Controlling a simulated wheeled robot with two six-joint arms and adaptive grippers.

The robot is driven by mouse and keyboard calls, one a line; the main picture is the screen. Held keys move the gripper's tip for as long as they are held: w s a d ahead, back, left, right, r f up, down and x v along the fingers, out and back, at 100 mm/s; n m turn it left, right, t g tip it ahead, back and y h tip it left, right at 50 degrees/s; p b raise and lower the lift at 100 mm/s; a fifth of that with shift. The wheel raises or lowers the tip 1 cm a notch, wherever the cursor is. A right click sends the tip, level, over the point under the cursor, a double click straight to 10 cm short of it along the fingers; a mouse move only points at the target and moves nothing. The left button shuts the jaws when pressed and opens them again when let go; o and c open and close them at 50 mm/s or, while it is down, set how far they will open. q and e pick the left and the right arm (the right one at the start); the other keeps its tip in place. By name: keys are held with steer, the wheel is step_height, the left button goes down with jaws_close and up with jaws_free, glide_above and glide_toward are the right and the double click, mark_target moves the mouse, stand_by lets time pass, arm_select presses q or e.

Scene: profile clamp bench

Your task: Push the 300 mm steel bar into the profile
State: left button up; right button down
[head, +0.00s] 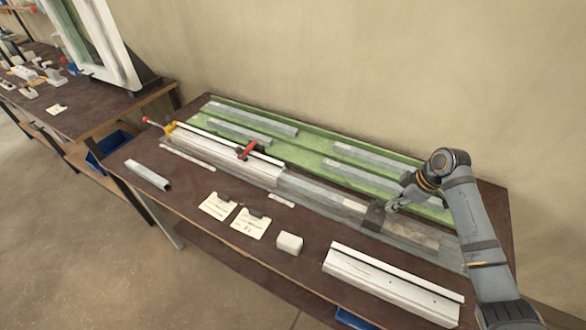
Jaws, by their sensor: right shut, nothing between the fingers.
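A white profile (225,157) lies along the bench, with a red clamp (248,150) across it. A grey metal length (315,193) continues in line from the profile's right end; I cannot tell how much of it is the steel bar and how much is a guide. A dark block (373,216) sits on this line farther right. My right gripper (392,206) is shut and empty, low beside the dark block; whether it touches is unclear. My left gripper is out of view.
A green tray (304,155) behind the profile holds several grey bars (240,131). A short grey piece (148,175), paper cards (250,223), a small white block (289,243) and another white profile (392,283) lie in front. A second bench (85,105) stands at left.

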steer(key=shift+w+a, duration=0.2)
steer(key=shift+a, duration=0.15)
glide_above(345, 201)
steer(key=shift+w+a, duration=0.5)
steer(key=shift+a, duration=0.3)
steer(key=shift+w+a, duration=0.45)
steer(key=shift+a, duration=0.35)
steer(key=shift+w+a, duration=0.5)
steer(key=shift+a, duration=0.3)
steer(key=shift+w+a+b, duration=0.3)
steer(key=shift+w+a, duration=0.2)
steer(key=shift+a, duration=0.3)
steer(key=shift+w+a+b, duration=0.3)
steer(key=shift+w+a, duration=0.15)
steer(key=shift+a, duration=0.4)
steer(key=shift+w+a+b, duration=0.3)
steer(key=shift+w+a, duration=0.2)
steer(key=shift+a, duration=0.3)
steer(key=shift+w+a+f+b, duration=0.1)
steer(key=shift+w+a+b, duration=0.35)
steer(key=shift+a, duration=0.2)
steer(key=shift+w+a+b, duration=0.4)
steer(key=shift+a, duration=0.25)
steer(key=shift+w+a, duration=0.25)
steer(key=shift+a, duration=0.15)
